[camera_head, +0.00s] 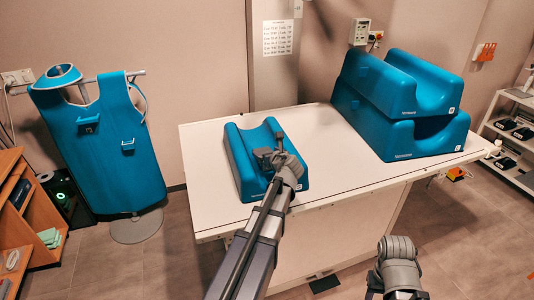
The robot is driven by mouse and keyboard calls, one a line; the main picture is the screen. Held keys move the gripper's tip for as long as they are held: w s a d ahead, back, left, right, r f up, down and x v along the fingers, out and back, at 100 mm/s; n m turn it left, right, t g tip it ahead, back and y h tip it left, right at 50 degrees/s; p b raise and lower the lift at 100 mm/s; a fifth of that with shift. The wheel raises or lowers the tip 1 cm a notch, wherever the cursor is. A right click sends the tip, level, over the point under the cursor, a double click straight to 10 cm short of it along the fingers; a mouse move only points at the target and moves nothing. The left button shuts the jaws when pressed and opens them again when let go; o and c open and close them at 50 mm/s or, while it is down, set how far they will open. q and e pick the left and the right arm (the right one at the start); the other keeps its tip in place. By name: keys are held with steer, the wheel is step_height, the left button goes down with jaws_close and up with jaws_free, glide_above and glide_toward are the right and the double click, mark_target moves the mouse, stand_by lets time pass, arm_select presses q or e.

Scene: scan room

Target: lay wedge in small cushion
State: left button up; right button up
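The small blue cushion (238,160) with a long trough lies on the left part of the white table. My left gripper (270,147) is over this cushion's trough, with its two fingers spread apart; I see nothing between them. Whether the fingers touch the cushion I cannot tell. I cannot make out a separate wedge; my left arm hides part of the cushion. My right arm's grey wrist end (398,250) is low in front of the table, and its fingers do not show clearly.
Two larger blue cushions (395,140) are stacked on the right of the white table (325,180). The table between them and the small cushion is bare. A blue apron (100,155) hangs at left. Shelves (510,125) stand at far right.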

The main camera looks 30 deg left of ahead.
arm_select(q)
steer(key=shift+o, duration=0.4)
steer(key=shift+r+p, duration=0.45)
steer(key=shift+p, duration=0.05)
steer(key=shift+s+d+r+p, duration=0.1)
steer(key=shift+s+r+p, duration=0.05)
steer(key=shift+r+p, duration=0.35)
steer(key=p+v, duration=0.3)
steer(key=v, duration=0.8)
steer(key=shift+s+d+p, duration=0.2)
steer(key=shift+p, duration=0.2)
steer(key=shift+f, duration=0.1)
